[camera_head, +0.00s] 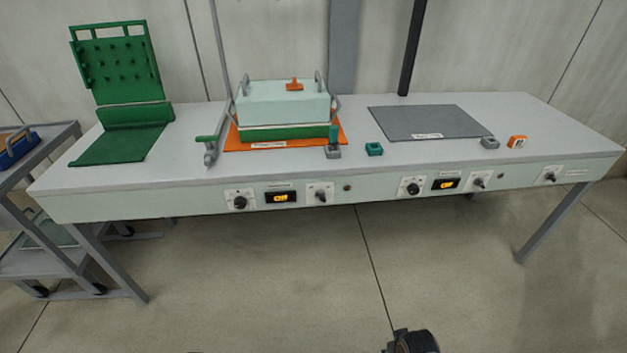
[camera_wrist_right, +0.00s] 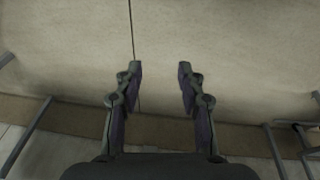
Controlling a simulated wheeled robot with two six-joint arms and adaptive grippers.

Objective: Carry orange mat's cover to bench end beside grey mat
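The cover (camera_head: 283,105) is a pale mint box-shaped lid with grey side handles and an orange knob (camera_head: 294,85) on top. It sits on a green base (camera_head: 285,132) on the orange mat (camera_head: 236,145). The grey mat (camera_head: 430,122) lies flat and bare to the right. The bench end (camera_head: 560,135) lies to the right of the grey mat. My right gripper (camera_wrist_right: 158,75) is open and empty over the floor in the right wrist view. A dark part of my own arm shows at the bottom of the head view. My left gripper is not in view.
A green pegboard stand (camera_head: 125,100) is at the bench's left. A grey valve with green handle (camera_head: 211,150), a green-topped piece (camera_head: 333,140), a teal block (camera_head: 374,149), a grey block (camera_head: 489,142) and an orange block (camera_head: 517,142) lie along the front. A cart (camera_head: 45,255) stands left.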

